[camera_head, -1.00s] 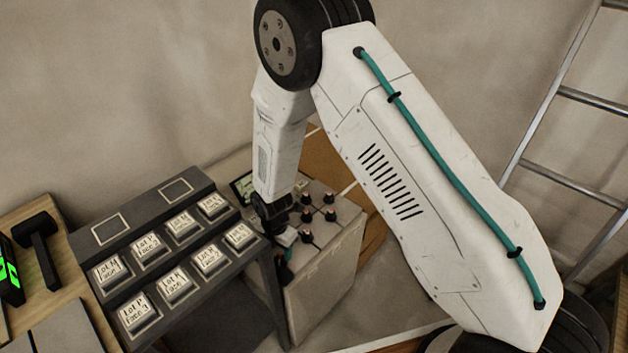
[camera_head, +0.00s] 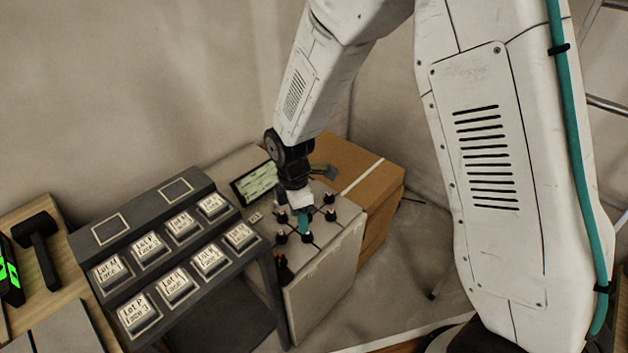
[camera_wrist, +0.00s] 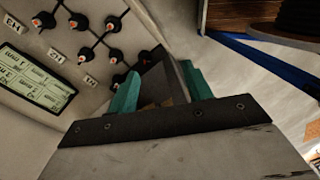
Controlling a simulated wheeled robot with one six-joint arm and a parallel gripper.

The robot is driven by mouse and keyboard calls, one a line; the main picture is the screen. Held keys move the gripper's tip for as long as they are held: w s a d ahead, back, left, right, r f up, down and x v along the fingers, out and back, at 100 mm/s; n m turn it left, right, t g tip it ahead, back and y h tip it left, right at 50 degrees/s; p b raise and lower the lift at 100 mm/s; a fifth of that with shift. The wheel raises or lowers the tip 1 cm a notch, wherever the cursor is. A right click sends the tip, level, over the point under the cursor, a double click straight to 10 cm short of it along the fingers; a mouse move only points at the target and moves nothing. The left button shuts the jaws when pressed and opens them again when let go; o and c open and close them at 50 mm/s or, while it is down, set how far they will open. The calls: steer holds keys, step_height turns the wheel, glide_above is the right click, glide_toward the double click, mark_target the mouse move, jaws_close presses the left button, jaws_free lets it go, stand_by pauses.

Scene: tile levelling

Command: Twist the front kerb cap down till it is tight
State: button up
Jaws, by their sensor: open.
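Several black caps with orange-red tops stand on the pale tiled block (camera_head: 338,258). One cap (camera_head: 281,238) is at the near left of the top and another (camera_head: 331,215) is to the right. A dark piece with some orange (camera_head: 283,268) shows lower, at the block's near left side. I cannot tell which one is the front kerb cap. My gripper (camera_head: 303,222) points down over the block's top, its teal fingers open, close to a near cap (camera_head: 307,238).
A screen (camera_head: 256,184) stands at the block's back left. A dark rack of labelled tiles (camera_head: 108,229) is close on the left. A cardboard box (camera_head: 375,190) sits behind right. The floor to the right of the block shows free room.

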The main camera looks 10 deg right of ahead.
steer(key=d+r+m+t, duration=0.1)
steer(key=d+r, duration=0.3)
steer(key=r, duration=0.5)
steer(key=shift+w+r+m+y, duration=0.3)
steer(key=shift+r+m, duration=0.05)
steer(key=shift+m, duration=0.15)
steer(key=shift+a, duration=0.1)
steer(key=s+d+r+m, duration=0.4)
steer(key=s+r+m, duration=0.2)
steer(key=s, duration=0.2)
steer(key=s+d+r+m+t, duration=0.1)
steer(key=s+d+r+m, duration=0.4)
steer(key=s, duration=0.3)
steer(key=s+d+r+m, duration=0.5)
steer(key=s+r+m, duration=0.1)
steer(key=s+r, duration=0.1)
steer(key=shift+s+m, duration=0.4)
steer(key=shift+s, duration=0.45)
